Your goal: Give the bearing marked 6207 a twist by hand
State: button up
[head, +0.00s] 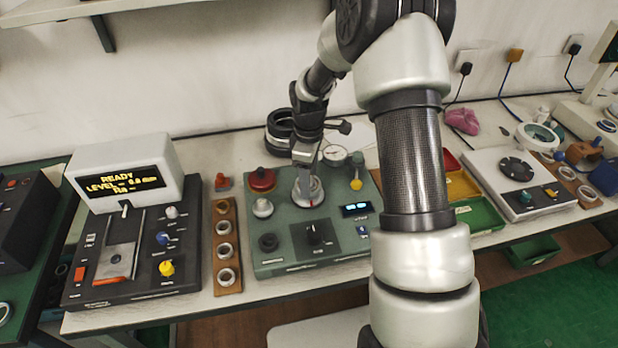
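My gripper (304,181) points down over the green test unit (345,252) in the middle of the bench. Its tip is at a round pale metal ring or seat (308,199) on top of that unit. The fingers are too small and dark to tell whether they are open or shut, or whether they touch the ring. Several bearing rings, one of them here (225,251), sit in a column on a wooden strip (231,288) left of the unit. No marking 6207 is readable on any ring.
Left stands a black unit with a "READY" display (124,182). On the green unit are a red knob (262,179), a yellow knob (356,184) and a black dial (315,232). Dark stacked rings (279,128) stand behind. Right are yellow and green bins (478,214) and a white unit (505,165).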

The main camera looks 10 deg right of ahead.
jog(key=shift+n, duration=1)
jog(key=o, duration=1.4)
jog(key=shift+r, duration=0.1)
notch_tip(320, 180, up, 17)
jog(key=shift+r+p, duration=0.15)
jog(key=shift+p, duration=0.3)
jog(key=s+r+m+t+p, duration=0.25)
jog(key=s+r+m, duration=0.45)
jog(key=s+r, duration=0.7)
jog(key=s+m+t, duration=0.1)
jog(key=s+m, duration=0.1)
jog(key=s, duration=0.2)
jog(key=s+m+t, duration=0.1)
jog(key=s+m, duration=0.2)
jog(key=s, duration=0.1)
jog(key=s+r+m+t+p, duration=0.1)
jog(key=s+m, duration=0.1)
jog(key=s, duration=0.3)
jog(key=shift+s+a+r+m, duration=0.1)
jog(key=shift+a+m, duration=0.05)
jog(key=shift+m, duration=0.15)
